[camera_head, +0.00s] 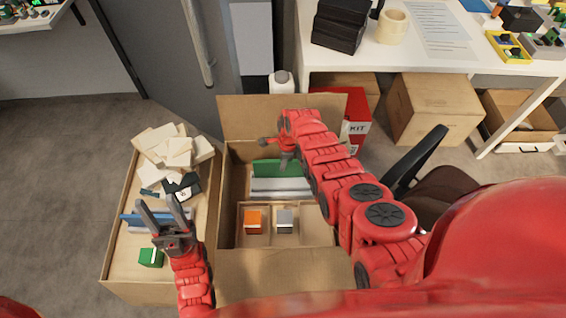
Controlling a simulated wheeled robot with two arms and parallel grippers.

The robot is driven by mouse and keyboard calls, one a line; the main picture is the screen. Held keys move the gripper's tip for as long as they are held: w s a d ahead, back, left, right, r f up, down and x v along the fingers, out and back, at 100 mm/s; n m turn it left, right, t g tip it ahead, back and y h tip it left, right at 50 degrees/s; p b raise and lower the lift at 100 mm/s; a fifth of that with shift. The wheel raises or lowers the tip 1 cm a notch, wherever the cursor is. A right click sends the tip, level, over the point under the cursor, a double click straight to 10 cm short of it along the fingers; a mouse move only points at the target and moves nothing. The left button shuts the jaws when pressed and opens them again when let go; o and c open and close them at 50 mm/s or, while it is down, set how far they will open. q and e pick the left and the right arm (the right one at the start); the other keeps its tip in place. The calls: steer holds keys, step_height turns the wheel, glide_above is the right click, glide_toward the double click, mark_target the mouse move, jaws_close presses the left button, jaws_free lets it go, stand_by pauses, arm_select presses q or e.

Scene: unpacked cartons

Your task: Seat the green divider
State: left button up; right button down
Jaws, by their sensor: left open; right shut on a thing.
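The green divider (264,168) stands on edge in the open carton (227,190), behind a grey divider (280,186). My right gripper (287,165) reaches down over the carton and is shut on the green divider near its middle. The gripper and arm hide part of the divider, and I cannot tell whether its lower edge is fully down. My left gripper (163,211) is open and empty, above the box top at the left, with its fingers pointing away from me.
The left box top (120,262) bears a blue divider (131,221), a green block (151,257), a dark item (184,187) and pale pieces (165,140). Front compartments hold an orange block (253,218) and a grey block (285,219). The carton's back flap (240,115) stands up.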

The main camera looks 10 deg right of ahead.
steer(key=shift+f+b, duration=0.45)
steer(key=shift+f, duration=0.2)
steer(key=c, duration=0.7)
jaws_free()
steer(key=shift+r, duration=0.1)
steer(key=shift+d+r+p, duration=0.15)
steer(key=shift+r+p, duration=0.7)
steer(key=shift+r, duration=0.55)
steer(key=r, duration=0.4)
steer(key=d+r, duration=0.1)
steer(key=r, duration=0.4)
steer(key=r+p, duration=0.1)
steer(key=r, duration=0.4)
steer(key=shift+s+d+r, duration=0.2)
steer(key=shift+d, duration=0.2)
